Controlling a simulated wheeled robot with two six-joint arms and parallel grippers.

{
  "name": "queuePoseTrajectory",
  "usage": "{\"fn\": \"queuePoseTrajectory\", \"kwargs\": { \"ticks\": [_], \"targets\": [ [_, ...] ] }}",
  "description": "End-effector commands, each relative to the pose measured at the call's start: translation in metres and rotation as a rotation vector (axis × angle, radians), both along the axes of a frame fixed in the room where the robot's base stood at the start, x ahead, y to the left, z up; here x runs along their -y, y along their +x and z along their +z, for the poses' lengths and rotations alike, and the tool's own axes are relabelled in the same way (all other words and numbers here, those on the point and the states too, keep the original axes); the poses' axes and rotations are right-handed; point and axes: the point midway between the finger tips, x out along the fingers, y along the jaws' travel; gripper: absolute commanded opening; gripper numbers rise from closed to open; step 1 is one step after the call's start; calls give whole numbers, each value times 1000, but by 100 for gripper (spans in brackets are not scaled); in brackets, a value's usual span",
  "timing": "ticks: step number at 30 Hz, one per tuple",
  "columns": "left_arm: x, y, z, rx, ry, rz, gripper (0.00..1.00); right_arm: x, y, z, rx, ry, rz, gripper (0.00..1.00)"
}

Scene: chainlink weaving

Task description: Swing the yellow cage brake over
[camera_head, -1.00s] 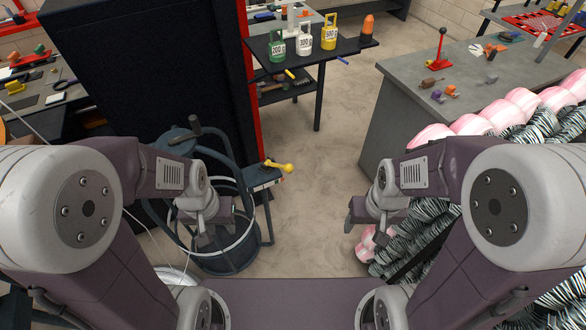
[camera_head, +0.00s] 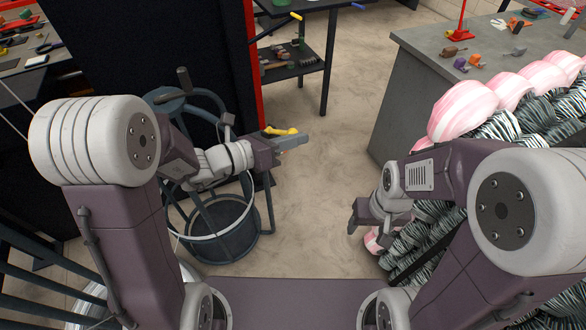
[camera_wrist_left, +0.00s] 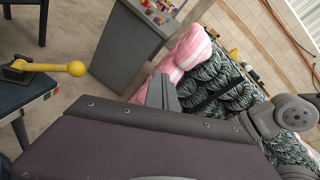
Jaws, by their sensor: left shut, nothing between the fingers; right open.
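The yellow brake lever (camera_head: 281,131) with its round knob sits on the small dark bracket beside the round wire cage (camera_head: 222,215). In the left wrist view the lever (camera_wrist_left: 48,67) lies at the left, its knob pointing right, on a dark box. My left gripper (camera_head: 303,142) is shut and empty, reaching right just in front of the lever in the head view; it partly hides the bracket. In the left wrist view a finger of it (camera_wrist_left: 160,92) shows to the right of the knob, apart from it. My right gripper (camera_head: 362,218) is open and empty over the floor at right.
Pink and zebra-striped rolls (camera_head: 463,111) are piled at the right. A grey workbench (camera_head: 400,95) stands behind them. A dark shelf cart (camera_head: 328,62) is at the back. The floor between the cage and the workbench is clear.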

Motion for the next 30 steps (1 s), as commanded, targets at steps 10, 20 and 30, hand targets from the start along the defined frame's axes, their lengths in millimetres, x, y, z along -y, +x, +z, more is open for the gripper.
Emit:
{"fn": "queuePoseTrajectory", "kwargs": {
  "ticks": [10, 20, 30],
  "targets": [
    [-54, 56, -184, -110, -130, 285, 0, 0, 0, -151, 1, 0, 0, 63],
    [-51, 61, -185, -111, -126, 286, 0, 0, 0, -151, 2, 0, 0, 63],
    [-4, 111, -199, -109, -127, 282, 0, 0, 0, -162, 1, 0, 0, 63]
  ]
}}
